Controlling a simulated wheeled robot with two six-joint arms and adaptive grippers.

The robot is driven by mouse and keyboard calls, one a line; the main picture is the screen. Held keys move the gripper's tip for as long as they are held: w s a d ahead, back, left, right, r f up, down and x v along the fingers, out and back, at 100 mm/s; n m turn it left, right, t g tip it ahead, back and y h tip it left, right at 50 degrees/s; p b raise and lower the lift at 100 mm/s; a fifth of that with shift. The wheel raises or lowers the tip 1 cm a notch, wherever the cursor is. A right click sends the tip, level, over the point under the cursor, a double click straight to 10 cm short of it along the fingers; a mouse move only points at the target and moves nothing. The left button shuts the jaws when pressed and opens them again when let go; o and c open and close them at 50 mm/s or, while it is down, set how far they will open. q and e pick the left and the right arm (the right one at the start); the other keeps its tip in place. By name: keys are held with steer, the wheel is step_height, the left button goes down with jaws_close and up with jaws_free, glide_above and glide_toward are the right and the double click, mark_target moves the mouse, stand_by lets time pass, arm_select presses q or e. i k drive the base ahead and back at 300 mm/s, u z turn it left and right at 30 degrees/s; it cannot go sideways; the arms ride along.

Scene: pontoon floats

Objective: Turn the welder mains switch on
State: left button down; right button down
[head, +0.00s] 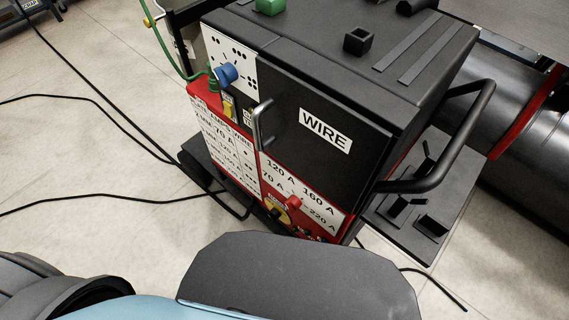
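The welder (330,60) is a dark box cabinet with a red and white front, standing in the middle of the head view. Low on its front, a red knob (292,202) sits among the labels 70 A, 120 A, 160 A and 220 A. Beside it is a yellow round part (275,211) with a dark middle, seen at a steep angle; I cannot tell whether this is the mains switch or how it is set. A blue knob (227,75) sits on a white dotted dial plate higher up. Neither gripper is in view.
A WIRE door (325,130) with a metal handle (262,124) is shut. A black tube handle (440,165) juts out at the right. Cables (100,200) lie on the pale floor at the left. A large metal cylinder (510,100) lies behind at the right.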

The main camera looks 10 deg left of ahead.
mark_target(274, 215)
steer(key=z, duration=0.15)
steer(key=k, duration=0.3)
steer(key=u, duration=0.45)
steer(key=i, duration=0.25)
steer(key=u, duration=1.35)
steer(key=i, duration=0.35)
steer(key=z, duration=2.75)
